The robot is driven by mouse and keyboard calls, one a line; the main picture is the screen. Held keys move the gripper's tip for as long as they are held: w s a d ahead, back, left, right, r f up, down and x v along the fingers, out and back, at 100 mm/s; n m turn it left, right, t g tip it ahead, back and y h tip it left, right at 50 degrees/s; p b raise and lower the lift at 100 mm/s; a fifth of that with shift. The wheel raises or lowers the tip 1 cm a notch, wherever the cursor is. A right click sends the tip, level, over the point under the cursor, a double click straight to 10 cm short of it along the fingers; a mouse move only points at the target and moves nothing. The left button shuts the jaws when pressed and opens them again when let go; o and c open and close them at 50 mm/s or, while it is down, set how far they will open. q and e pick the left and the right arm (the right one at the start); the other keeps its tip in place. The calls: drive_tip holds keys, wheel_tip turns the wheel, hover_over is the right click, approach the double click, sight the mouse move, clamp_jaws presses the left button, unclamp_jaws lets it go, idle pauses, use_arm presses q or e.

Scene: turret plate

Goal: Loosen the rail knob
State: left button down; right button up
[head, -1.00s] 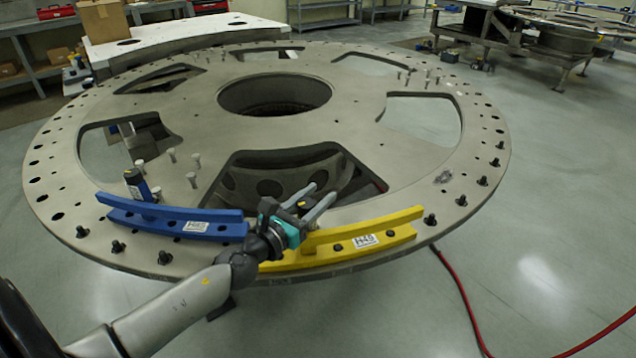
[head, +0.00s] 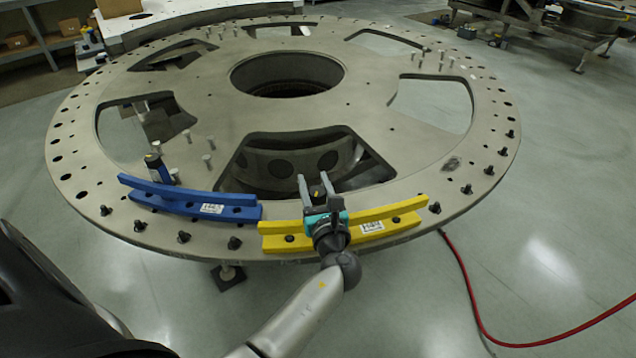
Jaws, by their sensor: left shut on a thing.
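A yellow rail (head: 405,210) with a white label lies along the near edge of the large round turret plate (head: 420,165). A blue rail (head: 235,200) lies to its left on the same edge. My left gripper (head: 318,184) reaches over the middle of the yellow rail, its fingers pointing away from me. It is shut on a small dark piece between the fingers, which appears to be the rail knob (head: 318,191). The gripper body hides the middle of the yellow rail and most of the knob. My right gripper is not in view.
Black bolts (head: 235,243) stand along the plate's rim. Pale pins (head: 208,160) and a blue-and-black cylinder (head: 157,168) stand on the plate behind the blue rail. A red hose (head: 465,290) lies on the floor at right. The floor right of the plate is mostly clear.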

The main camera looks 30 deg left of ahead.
use_arm(q)
drive_tip(key=shift+s+a+n+g+y+b, duration=0.15)
drive_tip(key=shift+n+g+y+b, duration=0.1)
drive_tip(key=shift+n+g+y, duration=0.55)
drive_tip(key=shift+s+a+n+g+y+b, duration=0.1)
drive_tip(key=shift+n+g+y+b, duration=0.25)
drive_tip(key=shift+n+g, duration=0.45)
drive_tip(key=shift+s+a+n+g+y+b, duration=0.1)
drive_tip(key=shift+s+n+g+y+b, duration=0.1)
drive_tip(key=shift+n+g+y, duration=0.65)
drive_tip(key=shift+r+g, duration=0.1)
drive_tip(key=shift+g, duration=0.45)
drive_tip(key=shift+c, duration=1.8)
unclamp_jaws()
drive_tip(key=shift+m, duration=0.25)
